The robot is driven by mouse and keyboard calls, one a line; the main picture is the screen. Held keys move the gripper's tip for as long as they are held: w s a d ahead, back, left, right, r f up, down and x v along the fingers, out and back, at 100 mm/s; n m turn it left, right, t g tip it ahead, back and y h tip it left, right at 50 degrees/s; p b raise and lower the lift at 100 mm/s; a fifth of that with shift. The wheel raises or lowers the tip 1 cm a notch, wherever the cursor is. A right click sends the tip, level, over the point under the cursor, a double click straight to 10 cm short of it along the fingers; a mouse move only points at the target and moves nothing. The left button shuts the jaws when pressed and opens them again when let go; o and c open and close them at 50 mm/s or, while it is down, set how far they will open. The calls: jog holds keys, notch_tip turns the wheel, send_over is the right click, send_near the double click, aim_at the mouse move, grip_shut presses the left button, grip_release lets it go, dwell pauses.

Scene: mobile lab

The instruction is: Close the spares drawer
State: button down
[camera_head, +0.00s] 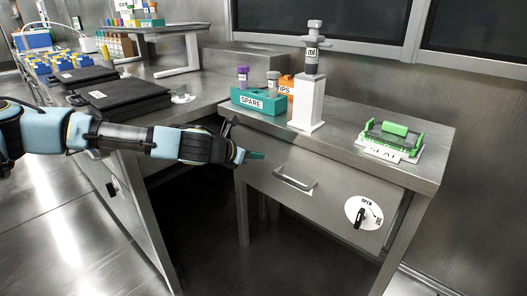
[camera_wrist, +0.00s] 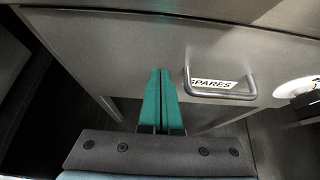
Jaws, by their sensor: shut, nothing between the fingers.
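The spares drawer (camera_head: 272,185) is a grey metal front under the right-hand bench top. It has a bar handle (camera_head: 295,181), and the wrist view shows the handle (camera_wrist: 222,95) in front of a SPARES label (camera_wrist: 212,84). The drawer front (camera_wrist: 130,50) fills much of the wrist view. I cannot tell exactly how far out it stands. My gripper (camera_head: 258,155) is shut and empty, with its green fingers (camera_wrist: 160,78) together. It is at the left part of the drawer front, left of the handle. Whether the fingertips touch the front is unclear.
A white dial with a black knob (camera_head: 360,217), marked OPEN, is on the front right of the handle. The bench top (camera_head: 350,128) carries a teal SPARE rack (camera_head: 258,102), a white stand (camera_head: 307,103) and a green device (camera_head: 393,137). Open floor space lies below.

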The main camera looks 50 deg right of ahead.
aim_at(270, 151)
jog(key=shift+d+r, duration=0.1)
jog(key=shift+d, duration=1.65)
